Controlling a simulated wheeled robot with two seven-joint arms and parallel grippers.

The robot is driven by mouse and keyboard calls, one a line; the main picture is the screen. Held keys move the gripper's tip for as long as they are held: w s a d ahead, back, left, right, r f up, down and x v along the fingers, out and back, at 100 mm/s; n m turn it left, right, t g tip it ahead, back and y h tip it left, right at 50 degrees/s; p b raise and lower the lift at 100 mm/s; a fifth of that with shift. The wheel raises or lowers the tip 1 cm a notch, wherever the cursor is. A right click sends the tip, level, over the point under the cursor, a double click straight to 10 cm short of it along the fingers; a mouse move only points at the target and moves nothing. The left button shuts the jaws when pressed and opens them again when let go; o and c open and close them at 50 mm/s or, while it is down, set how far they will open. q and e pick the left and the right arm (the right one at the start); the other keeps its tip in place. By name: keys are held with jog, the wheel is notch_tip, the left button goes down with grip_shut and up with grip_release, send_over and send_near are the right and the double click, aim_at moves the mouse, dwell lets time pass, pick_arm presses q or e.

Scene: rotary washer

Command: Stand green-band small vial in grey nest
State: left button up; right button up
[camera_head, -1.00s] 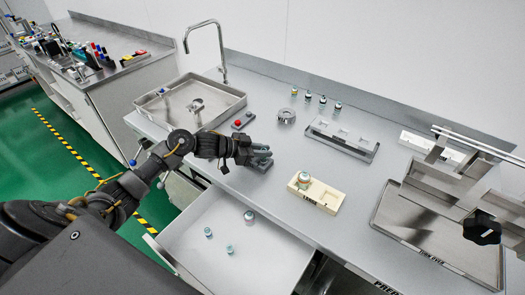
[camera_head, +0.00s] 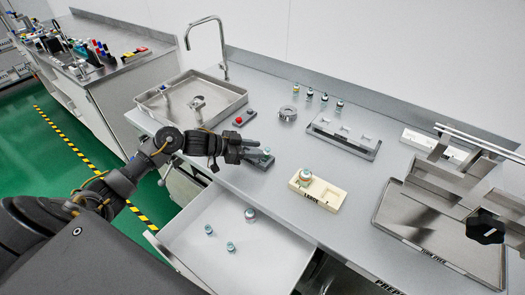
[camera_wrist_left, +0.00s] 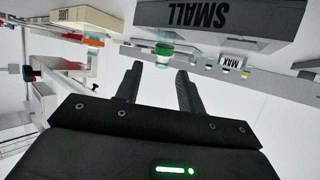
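The grey nest (camera_head: 261,164), marked SMALL, sits on the counter near its front edge; it also shows at the top of the left wrist view (camera_wrist_left: 225,14), upside down. The green-band small vial (camera_wrist_left: 165,53) stands at the nest, and its top shows in the head view (camera_head: 266,151). My left gripper (camera_head: 251,153) is just left of the vial. In the left wrist view its two fingers (camera_wrist_left: 160,78) are apart, with a gap between them, and the vial is beyond the fingertips. My right gripper is in neither view.
A cream nest (camera_head: 325,194) marked LARGE, holding a vial (camera_head: 306,174), is to the right. An open drawer (camera_head: 265,260) below holds three vials. A sink tray (camera_head: 165,115), a red-button box (camera_head: 243,118), a metal ring (camera_head: 288,113) and a grey rack (camera_head: 343,140) stand behind.

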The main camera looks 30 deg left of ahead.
pick_arm(q)
jog(key=b+v, duration=0.1)
jog(key=v, duration=0.7)
jog(key=shift+s, duration=0.15)
jog(key=shift+a, duration=0.1)
